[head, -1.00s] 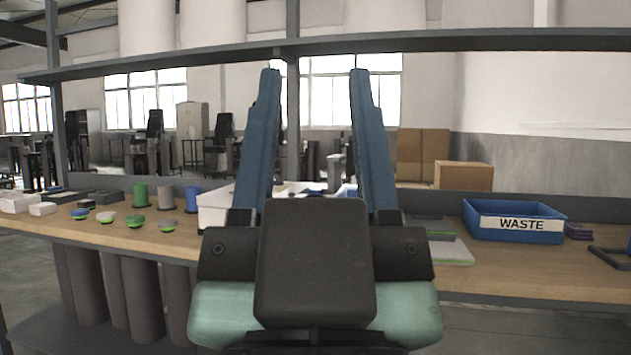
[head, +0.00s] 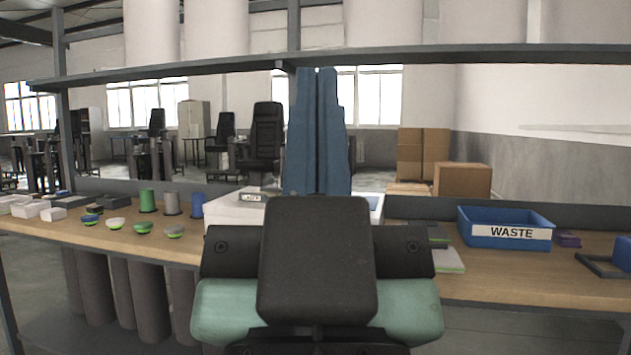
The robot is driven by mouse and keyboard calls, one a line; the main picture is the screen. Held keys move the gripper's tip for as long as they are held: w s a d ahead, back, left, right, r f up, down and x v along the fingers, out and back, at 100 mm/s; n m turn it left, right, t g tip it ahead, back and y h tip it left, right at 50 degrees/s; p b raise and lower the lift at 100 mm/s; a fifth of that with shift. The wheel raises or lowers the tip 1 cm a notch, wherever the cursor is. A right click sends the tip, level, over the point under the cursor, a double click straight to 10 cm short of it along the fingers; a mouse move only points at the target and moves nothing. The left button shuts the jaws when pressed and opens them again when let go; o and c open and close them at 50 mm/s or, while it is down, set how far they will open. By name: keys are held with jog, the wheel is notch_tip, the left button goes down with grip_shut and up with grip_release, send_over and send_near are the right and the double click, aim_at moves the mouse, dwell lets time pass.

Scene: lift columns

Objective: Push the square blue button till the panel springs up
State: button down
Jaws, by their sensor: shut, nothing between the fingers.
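My gripper (head: 317,72) is in the middle of the head view, its two blue fingers together and pointing up and away from me, with nothing between them. Behind the gripper stands a white box (head: 232,215) on the bench, largely hidden by the fingers and the gripper body. A small labelled piece (head: 252,197) sits on the left part of its top. I cannot make out a square blue button or a panel; the gripper may cover them.
The wooden bench (head: 495,285) runs across the view under a grey shelf (head: 450,50). Left are several round green-and-grey pieces (head: 143,228) and green, grey and blue spools (head: 148,201). Right are a blue WASTE bin (head: 505,230), stacked flat pieces (head: 447,258) and a dark frame (head: 600,264).

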notch_tip(320, 180, up, 29)
jog(key=p, duration=2.6)
jog(key=shift+f, duration=0.2)
